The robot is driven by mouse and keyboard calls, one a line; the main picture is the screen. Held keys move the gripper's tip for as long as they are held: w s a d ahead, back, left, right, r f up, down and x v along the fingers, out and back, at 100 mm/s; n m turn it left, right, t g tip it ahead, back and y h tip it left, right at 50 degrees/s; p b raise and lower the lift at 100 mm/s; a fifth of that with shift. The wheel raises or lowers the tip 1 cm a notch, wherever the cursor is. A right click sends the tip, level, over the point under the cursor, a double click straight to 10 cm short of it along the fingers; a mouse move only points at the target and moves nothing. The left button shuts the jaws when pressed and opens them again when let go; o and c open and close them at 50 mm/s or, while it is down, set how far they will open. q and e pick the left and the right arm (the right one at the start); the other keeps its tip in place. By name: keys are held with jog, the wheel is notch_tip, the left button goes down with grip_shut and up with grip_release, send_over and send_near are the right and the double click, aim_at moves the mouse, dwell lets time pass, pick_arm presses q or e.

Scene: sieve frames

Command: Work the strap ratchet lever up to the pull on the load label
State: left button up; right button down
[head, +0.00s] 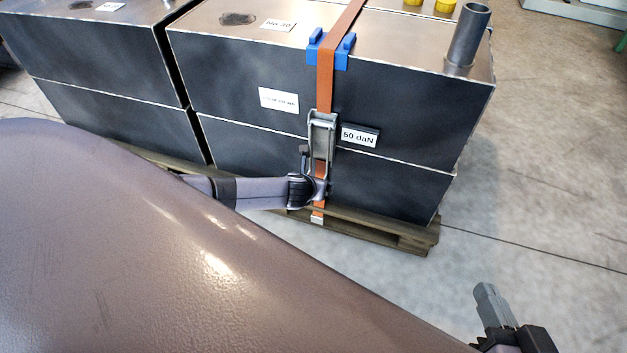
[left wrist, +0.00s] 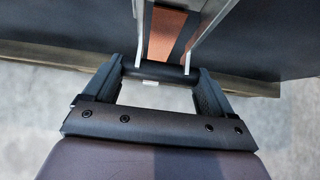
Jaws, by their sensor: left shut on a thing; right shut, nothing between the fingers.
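The strap ratchet (head: 322,135) is a grey metal buckle on the orange strap (head: 326,75), which runs down the front of a dark metal box. The load label (head: 359,136) reads "50 daN" and sits just right of the ratchet. My left gripper (head: 318,187) is at the lower end of the ratchet. In the left wrist view the left gripper (left wrist: 158,75) is shut on the dark crossbar of the ratchet lever (left wrist: 162,68), between two metal side arms. My right gripper (head: 485,300) is shut and empty at the lower right, away from the boxes.
Stacked dark boxes (head: 400,110) stand on a wooden pallet (head: 425,235), with more boxes (head: 90,55) to the left. A blue edge protector (head: 341,52) holds the strap at the top edge. A grey pipe (head: 468,38) stands on top. The floor at right is clear.

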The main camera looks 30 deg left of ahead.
pick_arm(q)
jog(key=shift+s+f, duration=0.2)
jog(key=shift+f, duration=0.35)
pick_arm(e)
jog(key=shift+w+f, duration=0.1)
jog(key=shift+w, duration=0.05)
pick_arm(q)
jog(key=shift+d, duration=0.1)
jog(key=o, duration=1.3)
jog(key=shift+p+v, duration=2.7)
jog(key=shift+v, duration=0.85)
pick_arm(e)
jog(key=shift+s+d+r+g+h, duration=0.15)
jog(key=shift+d+r+g+h, duration=0.1)
jog(key=shift+d+h, duration=0.2)
jog(key=shift+s+d+r+g+h, duration=0.1)
jog(key=shift+d+r+g+h, duration=0.1)
jog(key=shift+d+h, duration=0.2)
pick_arm(q)
jog(key=shift+w+r, duration=0.15)
